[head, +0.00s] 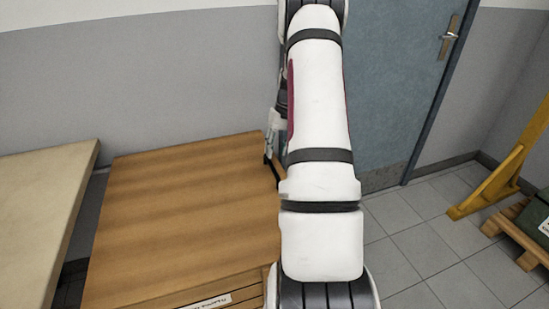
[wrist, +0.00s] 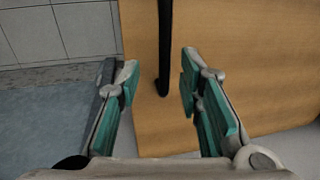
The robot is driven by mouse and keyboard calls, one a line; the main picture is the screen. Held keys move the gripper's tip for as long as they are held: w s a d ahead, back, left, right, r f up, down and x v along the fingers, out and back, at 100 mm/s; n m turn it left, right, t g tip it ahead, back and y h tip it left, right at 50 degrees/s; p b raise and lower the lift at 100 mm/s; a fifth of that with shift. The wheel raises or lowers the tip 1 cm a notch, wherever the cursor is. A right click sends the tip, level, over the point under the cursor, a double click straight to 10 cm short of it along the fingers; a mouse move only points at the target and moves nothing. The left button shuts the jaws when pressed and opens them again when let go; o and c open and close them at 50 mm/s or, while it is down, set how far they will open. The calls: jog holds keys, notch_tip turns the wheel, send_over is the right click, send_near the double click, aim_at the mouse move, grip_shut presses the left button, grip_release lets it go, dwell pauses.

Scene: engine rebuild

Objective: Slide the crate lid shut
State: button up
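The wooden crate lid (head: 185,205) is a broad, flat brown board in the head view, its right part hidden behind my arm. Its wood also fills much of the wrist view (wrist: 235,70). A black bar (wrist: 165,45), seemingly a handle, runs along the wood from the top edge of the wrist view. My gripper (wrist: 158,82) is open, with the bar between its two teal-padded fingers and a gap on each side. In the head view my gripper (head: 273,150) is at the lid's far right edge, mostly hidden by my arm.
A pale tabletop (head: 40,205) stands to the left, a narrow gap from the wood. A white label (head: 207,302) is on the front below the lid. A blue door (head: 390,90) is behind. Tiled floor (head: 405,250) is open at right, near a yellow stand (head: 505,170) and pallet (head: 525,258).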

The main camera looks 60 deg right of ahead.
notch_tip(320, 180, up, 7)
jog(key=d, duration=0.1)
jog(key=shift+s, duration=0.45)
jog(key=shift+d, duration=0.1)
jog(key=a+r+n+h+p, duration=0.25)
jog(key=a+r+p, duration=0.25)
jog(key=a+r, duration=1.8)
jog(key=s+a+r+n+t+p, duration=0.1)
jog(key=s+a+r+n+p, duration=0.1)
jog(key=s+a, duration=0.8)
jog(key=s+a+r+n+t+p, duration=0.1)
jog(key=s+a+r+n+p, duration=0.1)
jog(key=s+a, duration=0.8)
jog(key=shift+s+a+n+t+y+p, duration=0.3)
jog(key=shift+a+n+t+y+p, duration=0.1)
jog(key=shift+a, duration=0.7)
